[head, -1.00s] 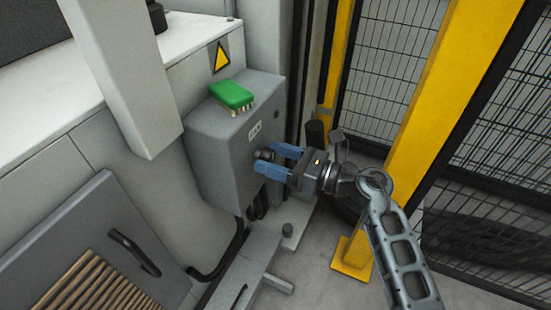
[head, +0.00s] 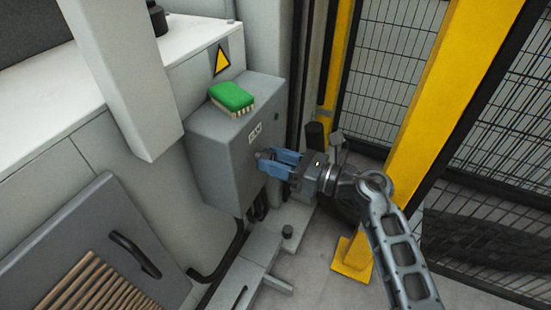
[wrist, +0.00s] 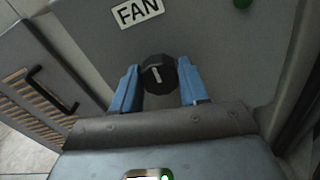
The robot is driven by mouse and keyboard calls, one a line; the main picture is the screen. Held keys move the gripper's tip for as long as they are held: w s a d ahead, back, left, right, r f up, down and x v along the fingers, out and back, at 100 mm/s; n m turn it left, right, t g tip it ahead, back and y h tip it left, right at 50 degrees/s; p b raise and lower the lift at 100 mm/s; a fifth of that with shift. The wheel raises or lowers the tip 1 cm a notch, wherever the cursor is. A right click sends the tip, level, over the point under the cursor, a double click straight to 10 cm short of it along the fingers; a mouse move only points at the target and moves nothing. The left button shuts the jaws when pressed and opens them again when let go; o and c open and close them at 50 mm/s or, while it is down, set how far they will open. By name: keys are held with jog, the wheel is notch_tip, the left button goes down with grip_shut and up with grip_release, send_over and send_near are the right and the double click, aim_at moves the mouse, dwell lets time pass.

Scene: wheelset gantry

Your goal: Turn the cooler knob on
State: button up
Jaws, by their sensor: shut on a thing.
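A grey control box (head: 205,160) stands against the machine, with a FAN label (wrist: 137,11) on its front face. Below the label is a round black knob (wrist: 154,88) with a short white pointer line, near upright in the wrist view and leaning slightly. My gripper (head: 274,160) has its blue fingers on either side of the knob, shut on it. In the head view the knob (head: 261,154) is small and partly hidden by the fingers. I cannot read its pointer there.
A green brush (head: 232,97) lies on top of the box, below a yellow warning triangle (head: 221,60). A yellow post (head: 430,120) and mesh fence stand to the right, near my arm. A grey panel with a black handle (head: 135,253) is at lower left.

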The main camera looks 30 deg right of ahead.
jog(key=shift+r, duration=0.15)
jog(key=m+p, duration=0.4)
jog(key=p, duration=0.1)
jog(key=shift+r, duration=0.15)
jog(key=m+p, duration=0.4)
jog(key=p, duration=0.1)
jog(key=shift+d, duration=0.1)
jog(key=m+p, duration=0.3)
jog(key=m, duration=0.2)
jog(key=shift+f, duration=0.2)
jog(key=m+p, duration=0.2)
jog(key=m, duration=0.1)
jog(key=m+p, duration=0.1)
jog(key=shift+f+m, duration=0.25)
jog(key=shift+m, duration=0.15)
jog(key=o, duration=1.1)
jog(key=shift+c, duration=0.2)
